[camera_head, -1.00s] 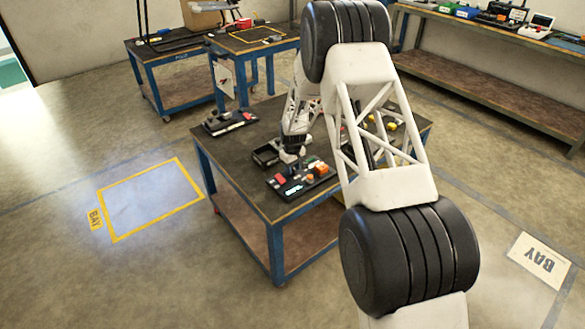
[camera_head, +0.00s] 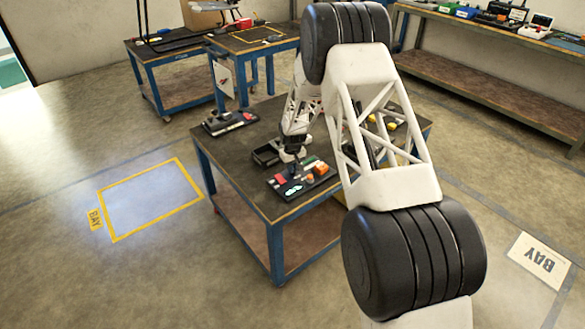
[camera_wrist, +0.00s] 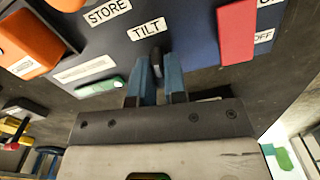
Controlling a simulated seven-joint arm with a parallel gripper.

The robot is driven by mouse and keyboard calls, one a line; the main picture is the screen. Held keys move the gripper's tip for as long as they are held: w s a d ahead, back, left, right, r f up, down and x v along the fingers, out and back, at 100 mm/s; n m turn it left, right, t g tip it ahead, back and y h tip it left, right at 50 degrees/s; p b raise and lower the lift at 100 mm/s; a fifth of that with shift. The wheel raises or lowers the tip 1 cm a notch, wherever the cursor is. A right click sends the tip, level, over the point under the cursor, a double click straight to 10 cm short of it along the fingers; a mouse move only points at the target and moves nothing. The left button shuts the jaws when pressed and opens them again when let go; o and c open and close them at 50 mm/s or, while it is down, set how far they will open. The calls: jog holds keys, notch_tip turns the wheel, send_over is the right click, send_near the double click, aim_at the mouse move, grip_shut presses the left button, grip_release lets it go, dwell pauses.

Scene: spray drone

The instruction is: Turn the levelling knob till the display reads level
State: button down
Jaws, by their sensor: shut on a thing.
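A dark control panel (camera_wrist: 195,30) fills the upper wrist view, with labels reading STORE, TILT and partly OFF. A small dark knob (camera_wrist: 157,58) sits by the TILT label. My gripper (camera_wrist: 158,76) has its two blue fingers on either side of this knob and is shut on it; the fingers hide part of it. In the head view, a small pale patch (camera_head: 293,190), perhaps the display, shows at the panel's front; it is too small to read. My gripper's tips are hard to make out in the head view.
An orange block (camera_wrist: 28,42), a red lever (camera_wrist: 237,32) and a green strip (camera_wrist: 100,87) are on the panel close around my gripper. A dark open tray (camera_head: 266,154) stands beside the panel on the blue-legged table (camera_head: 240,175). Another device (camera_head: 230,122) lies at the table's far left.

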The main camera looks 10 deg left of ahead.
jog(key=shift+r+m, duration=0.1)
jog(key=shift+m, duration=2.1)
jog(key=c, duration=1.2)
grip_release()
jog(key=shift+o, duration=0.2)
jog(key=shift+r, duration=3.85)
jog(key=shift+r, duration=0.1)
